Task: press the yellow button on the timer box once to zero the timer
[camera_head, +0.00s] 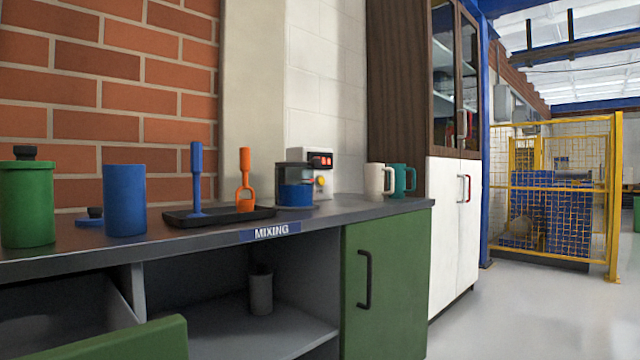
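The timer box (327,157) is a white box at the back of the dark counter, against the white tiled wall. It has a dark display with red digits, too small to read for certain. The yellow button (320,180) shows on its front, below the display. A clear jar with blue contents (295,194) stands in front of the box and hides its lower left part. Neither of my grippers shows in the head view.
A black tray (225,217) holds blue and orange tools. Green (27,205) and blue (125,203) canisters stand at left. White (376,180) and teal (401,180) mugs stand right of the timer box.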

